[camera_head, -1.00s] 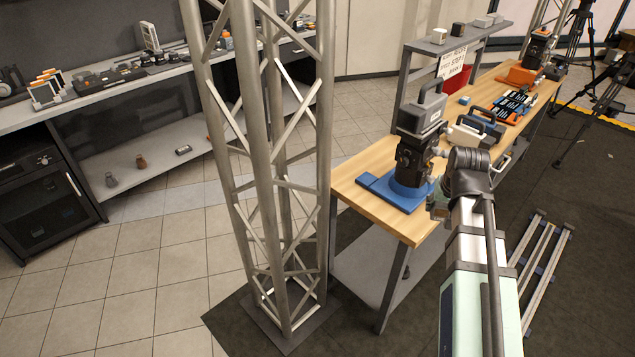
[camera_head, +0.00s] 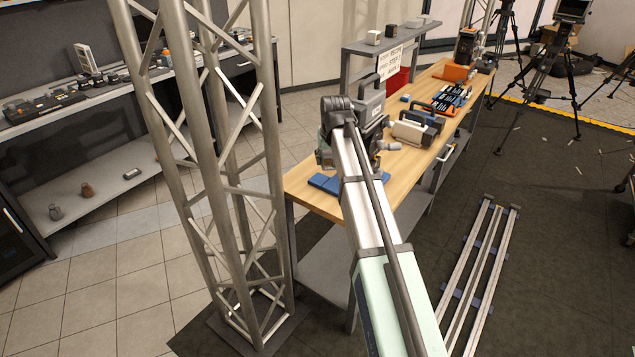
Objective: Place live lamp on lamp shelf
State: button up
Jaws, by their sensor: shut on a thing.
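My gripper (camera_head: 324,156) is at the near end of the wooden bench, mostly hidden behind my wrist and forearm. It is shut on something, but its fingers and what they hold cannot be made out. A grey box with a top handle (camera_head: 368,102) sits just behind my wrist, on a dark device over a blue base plate (camera_head: 324,182). A silver knob-like part (camera_head: 388,146) sticks out to the right of my arm. A raised grey shelf (camera_head: 372,46) at the bench's back carries several small blocks. I cannot tell which item is the live lamp or which shelf is the lamp shelf.
A metal truss tower (camera_head: 205,150) stands close left of the bench. A cream-and-dark case (camera_head: 412,130), a blue tray and an orange device (camera_head: 455,72) lie farther along the bench. Rails (camera_head: 480,270) lie on the floor at right. A long grey shelf unit (camera_head: 85,215) stands left.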

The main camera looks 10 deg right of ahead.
notch_tip(320, 180, up, 3)
send_over(318, 175)
jog(key=s, duration=0.2)
jog(key=f+p, duration=0.1)
jog(key=f, duration=0.5)
jog(key=f+p, duration=0.1)
jog(key=f, duration=0.6)
jog(key=f+p, duration=0.2)
jog(key=f, duration=0.5)
jog(key=shift+w+f, duration=0.1)
jog(key=shift+w, duration=0.15)
jog(key=shift+f, duration=0.1)
jog(key=o, duration=1.1)
jog(key=shift+o, duration=0.2)
jog(key=b+v, duration=0.3)
jog(key=v, duration=0.9)
